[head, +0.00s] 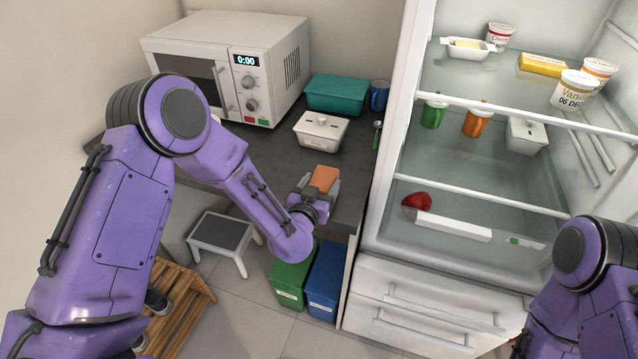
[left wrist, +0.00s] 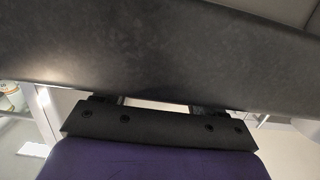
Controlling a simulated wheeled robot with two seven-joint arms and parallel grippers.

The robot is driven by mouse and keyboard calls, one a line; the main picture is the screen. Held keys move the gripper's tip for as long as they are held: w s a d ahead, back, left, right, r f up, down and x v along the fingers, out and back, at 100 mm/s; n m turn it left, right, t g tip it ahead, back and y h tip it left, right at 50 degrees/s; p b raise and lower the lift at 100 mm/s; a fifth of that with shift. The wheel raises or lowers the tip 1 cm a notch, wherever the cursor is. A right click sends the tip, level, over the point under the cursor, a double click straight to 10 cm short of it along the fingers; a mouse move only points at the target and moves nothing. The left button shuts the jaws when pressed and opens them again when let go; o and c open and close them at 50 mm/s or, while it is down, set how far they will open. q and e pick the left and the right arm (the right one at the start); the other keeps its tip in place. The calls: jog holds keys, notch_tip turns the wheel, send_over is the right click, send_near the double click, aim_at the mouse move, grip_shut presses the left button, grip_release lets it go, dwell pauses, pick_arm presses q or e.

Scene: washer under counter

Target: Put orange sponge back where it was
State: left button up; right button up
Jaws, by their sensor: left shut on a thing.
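The orange sponge (head: 325,177) is a small block at the front edge of the dark counter (head: 342,205) in the head view. My left gripper (head: 320,184) is shut on it, one finger on each side. I cannot tell whether the sponge touches the counter or is held just above it. The left wrist view shows the dark counter (left wrist: 160,50) close to the gripper body, and the sponge is hidden there. My right gripper is out of view; only part of that arm shows at the lower right.
A microwave (head: 285,60), teal bin (head: 336,94), lidded white container (head: 320,130), blue mug (head: 379,96) and green-handled utensil (head: 377,134) stand on the counter. The fridge (head: 480,150) is open at right. Green (head: 292,275) and blue (head: 325,282) bins and a step stool (head: 222,235) are below.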

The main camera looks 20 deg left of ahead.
pick_arm(q)
jog(key=shift+f, duration=0.15)
jog(key=o, duration=1)
jog(key=shift+c, duration=0.2)
jog(key=shift+s, duration=0.25)
jog(key=s+r+b, duration=0.2)
jog(key=s+b, duration=0.2)
jog(key=s, duration=0.7)
jog(key=s+a+f+n+g+y, duration=0.1)
jog(key=s+a+f+n+g, duration=0.15)
jog(key=s+f, duration=0.4)
jog(key=s+a+f+n+g+y, duration=0.1)
jog(key=s+a+f+g, duration=0.25)
jog(key=f, duration=0.65)
jog(key=s+a+f+n+g+y, duration=0.1)
jog(key=s+a+f+n+g, duration=0.1)
jog(key=s, duration=0.5)
jog(key=s+a+f+n+g+y, duration=0.1)
jog(key=s+a+f+g, duration=0.4)
jog(key=s+f, duration=0.3)
jog(key=shift+s+a+f+n, duration=0.2)
jog(key=shift+a+n, duration=0.15)
jog(key=shift+a, duration=0.15)
jog(key=shift+w, duration=0.1)
